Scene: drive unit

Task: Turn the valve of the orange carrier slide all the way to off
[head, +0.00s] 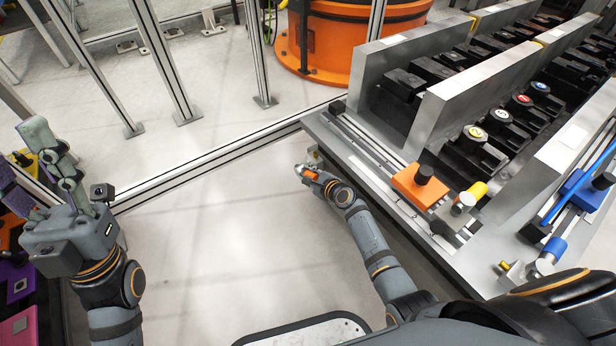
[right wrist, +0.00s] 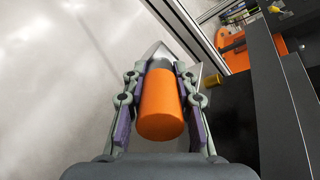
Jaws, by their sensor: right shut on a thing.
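The orange carrier slide (head: 418,187), a block with a black knob, sits on the rail at the near left of the drive unit. An orange cylindrical valve handle (right wrist: 161,105) lies between the fingers of my right gripper (right wrist: 160,88). The gripper is shut on it, with a finger along each side. In the head view this handle (head: 311,175) shows as a small orange patch at my right gripper (head: 306,171), beside the unit's left edge. The valve's body is mostly hidden. My left gripper (head: 52,155) is raised at the far left, away from the unit; its opening is unclear.
A yellow valve handle (head: 476,191) and a blue one (head: 553,248) are at the unit's near side. A blue slide (head: 585,191) sits on the right rail. Grey upright plates (head: 440,120) stand behind. Open floor (head: 230,240) lies left of the unit.

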